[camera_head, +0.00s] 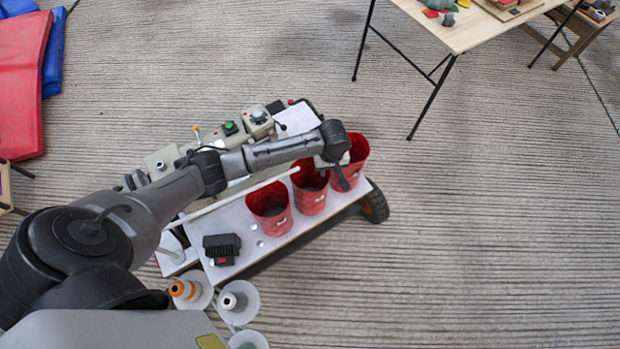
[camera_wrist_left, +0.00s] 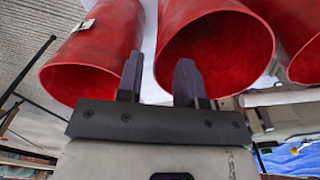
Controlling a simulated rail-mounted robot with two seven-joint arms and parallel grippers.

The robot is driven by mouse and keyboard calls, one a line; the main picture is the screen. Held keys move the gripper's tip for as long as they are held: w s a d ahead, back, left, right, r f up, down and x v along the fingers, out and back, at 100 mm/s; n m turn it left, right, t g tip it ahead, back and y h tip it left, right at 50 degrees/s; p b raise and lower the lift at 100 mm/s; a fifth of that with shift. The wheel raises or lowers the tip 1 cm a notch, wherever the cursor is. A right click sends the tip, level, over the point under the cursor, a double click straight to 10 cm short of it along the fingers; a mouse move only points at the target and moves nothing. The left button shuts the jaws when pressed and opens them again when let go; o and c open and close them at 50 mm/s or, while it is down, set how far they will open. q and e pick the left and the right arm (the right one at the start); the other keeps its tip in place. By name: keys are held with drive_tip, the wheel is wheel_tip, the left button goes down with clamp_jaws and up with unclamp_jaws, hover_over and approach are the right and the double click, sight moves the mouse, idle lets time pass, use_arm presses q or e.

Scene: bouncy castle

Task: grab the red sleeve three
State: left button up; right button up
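Three red sleeves stand in a row on a white cart top in the head view: a near one (camera_head: 270,207), a middle one (camera_head: 310,199) and a far right one (camera_head: 357,147). No number shows on them, so I cannot tell which is three. My left gripper (camera_head: 340,178) is over the far end of the row. In the left wrist view its two fingers (camera_wrist_left: 158,80) are apart and empty. One is by the gap between the left sleeve (camera_wrist_left: 95,50) and the central sleeve (camera_wrist_left: 225,52); the other overlaps the central sleeve's mouth. Contact cannot be told. My right gripper is out of view.
The cart top (camera_head: 240,220) also carries a black box (camera_head: 222,247) and instruments (camera_head: 258,120). A table (camera_head: 455,35) is at top right, red and blue mats (camera_head: 22,80) at left. Floor to the right is clear.

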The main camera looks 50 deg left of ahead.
sight(328, 174)
use_arm(q)
wheel_tip(328, 174, down, 5)
drive_tip(key=b, duration=0.2)
drive_tip(key=shift+a+b, duration=0.1)
drive_tip(key=shift+b, duration=0.2)
clamp_jaws()
